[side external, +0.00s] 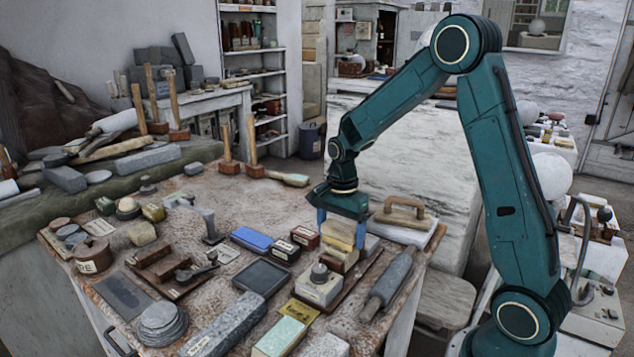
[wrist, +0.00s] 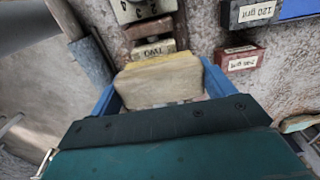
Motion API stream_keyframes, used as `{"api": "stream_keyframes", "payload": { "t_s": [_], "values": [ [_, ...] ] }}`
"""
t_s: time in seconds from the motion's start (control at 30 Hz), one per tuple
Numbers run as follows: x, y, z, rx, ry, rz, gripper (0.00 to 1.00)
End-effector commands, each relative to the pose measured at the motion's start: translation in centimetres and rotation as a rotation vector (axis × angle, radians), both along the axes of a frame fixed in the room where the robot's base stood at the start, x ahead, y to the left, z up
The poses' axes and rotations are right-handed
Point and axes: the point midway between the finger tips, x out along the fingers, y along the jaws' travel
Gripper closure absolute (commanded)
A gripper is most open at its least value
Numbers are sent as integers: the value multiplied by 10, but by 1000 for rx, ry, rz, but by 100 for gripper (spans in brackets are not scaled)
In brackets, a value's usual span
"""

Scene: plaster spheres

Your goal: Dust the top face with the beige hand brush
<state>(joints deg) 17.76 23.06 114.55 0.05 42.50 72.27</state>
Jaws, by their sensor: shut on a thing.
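My gripper (side external: 341,227) is over the right part of the cluttered worktable, pointing down. Its blue fingers are shut on a beige block with a yellowish edge, which I take to be the beige hand brush (wrist: 160,82). No bristles can be made out. In the wrist view the block sits squarely between the two fingers. In the side view it is just above or among small blocks, and I cannot tell whether it touches them. A large pale stone block (side external: 375,133) with a broad top stands behind the table; I cannot tell which top face is meant.
A wooden-handled float (side external: 404,212) lies right of my gripper. A grey cylinder (side external: 388,284) lies near the right edge. A labelled white block (side external: 319,287), a red grit box (side external: 305,237) and a blue block (side external: 251,239) are close by. Mallets (side external: 251,150) stand at the back.

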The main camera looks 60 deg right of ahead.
Motion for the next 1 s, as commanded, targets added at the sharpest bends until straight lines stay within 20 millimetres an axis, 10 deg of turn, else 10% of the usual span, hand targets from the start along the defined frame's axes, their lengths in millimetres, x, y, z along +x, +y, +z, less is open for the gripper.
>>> {"api": "stream_keyframes", "payload": {
  "t_s": [1.0],
  "values": [
    [-9, 0, 1, 0, 0, 0, 37]
  ]
}}
